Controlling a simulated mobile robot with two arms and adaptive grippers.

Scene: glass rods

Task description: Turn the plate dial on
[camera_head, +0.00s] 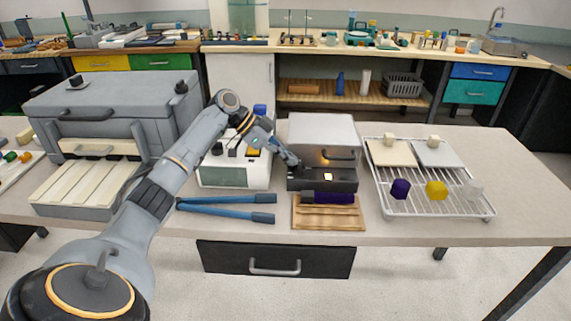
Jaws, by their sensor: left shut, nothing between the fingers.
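My left gripper (291,159) reaches in over the white bench unit and is shut and empty. Its tips are at the left front of a small grey box furnace (320,128), close to the dark front; I cannot tell whether they touch it. The furnace has a dark handle, an orange glow and a small bright spot at its front. The white bench unit (258,175) with a dark green front panel (223,177) stands just left, partly hidden by my left arm. I cannot make out for sure which part is the plate dial. My right gripper is not in view.
Blue-handled tongs (230,216) lie in front of the white unit. A wooden board (328,220) lies before the furnace. A wire rack (470,209) with coloured blocks stands right. A large grey kiln (60,105) stands left. The table's right end (490,150) is clear.

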